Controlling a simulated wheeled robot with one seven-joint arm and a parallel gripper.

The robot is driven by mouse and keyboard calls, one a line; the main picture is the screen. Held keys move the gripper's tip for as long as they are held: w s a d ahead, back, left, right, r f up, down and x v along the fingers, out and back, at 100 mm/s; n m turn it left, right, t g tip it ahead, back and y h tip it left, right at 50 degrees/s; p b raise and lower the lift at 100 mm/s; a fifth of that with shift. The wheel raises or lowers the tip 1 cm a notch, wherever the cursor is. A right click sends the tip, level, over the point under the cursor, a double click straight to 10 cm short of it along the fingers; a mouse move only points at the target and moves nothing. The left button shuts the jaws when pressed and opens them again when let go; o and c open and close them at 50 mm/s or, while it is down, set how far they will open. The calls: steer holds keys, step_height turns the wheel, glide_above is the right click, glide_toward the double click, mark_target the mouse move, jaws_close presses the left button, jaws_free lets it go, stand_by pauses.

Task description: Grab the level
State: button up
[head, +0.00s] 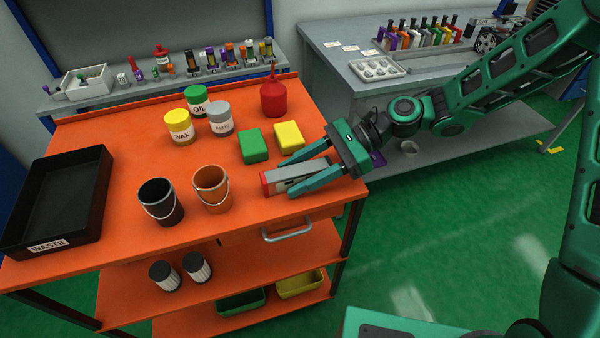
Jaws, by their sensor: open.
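The level (297,171) looks to be the short grey bar with a red end cap, lying on the orange cart top near its right front edge. My gripper (289,176) reaches in from the right, with its two green fingers on either side of the bar. The jaws are open, and I cannot tell whether either finger touches the bar. The red end sticks out to the left past the fingertips. The lower finger hides part of the bar's near side.
Green (253,146) and yellow (289,136) blocks sit just behind the level. A red bottle (274,96), several cans, a black bucket (160,203) and an orange bucket (211,189) share the cart top. A black waste tray (62,197) is at left.

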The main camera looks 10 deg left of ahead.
jaws_close()
steer(key=shift+r, duration=0.1)
